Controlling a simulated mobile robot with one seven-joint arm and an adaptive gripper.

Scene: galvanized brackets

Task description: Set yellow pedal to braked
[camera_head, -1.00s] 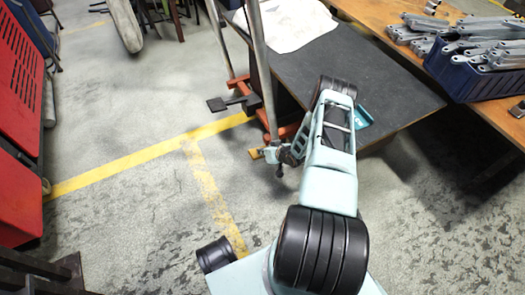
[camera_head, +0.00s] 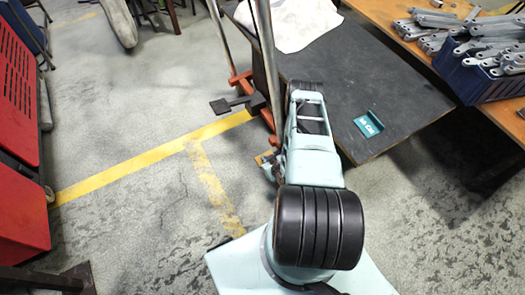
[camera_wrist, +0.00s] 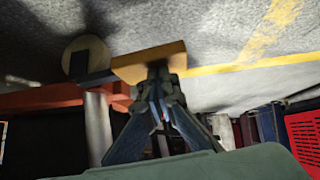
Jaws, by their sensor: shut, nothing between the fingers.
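The yellow pedal (camera_head: 264,157) is a small plate low on the near end of a cart with an orange-red frame, mostly hidden behind my arm in the head view. In the wrist view the yellow pedal (camera_wrist: 150,63) lies across the upper middle, right at my fingertips. My gripper (camera_wrist: 160,75) is shut and empty there, its tips overlapping the pedal's edge. I cannot tell whether they touch it. In the head view my gripper (camera_head: 270,170) shows only partly beside my arm.
The cart has a dark top (camera_head: 345,85), a metal handle post (camera_head: 265,60) and a black pedal (camera_head: 236,103). A teal sign (camera_head: 368,125) lies on its top. A blue crate of brackets (camera_head: 480,75) stands on the wooden table. A red cabinet (camera_head: 18,130) is left; floor between is clear.

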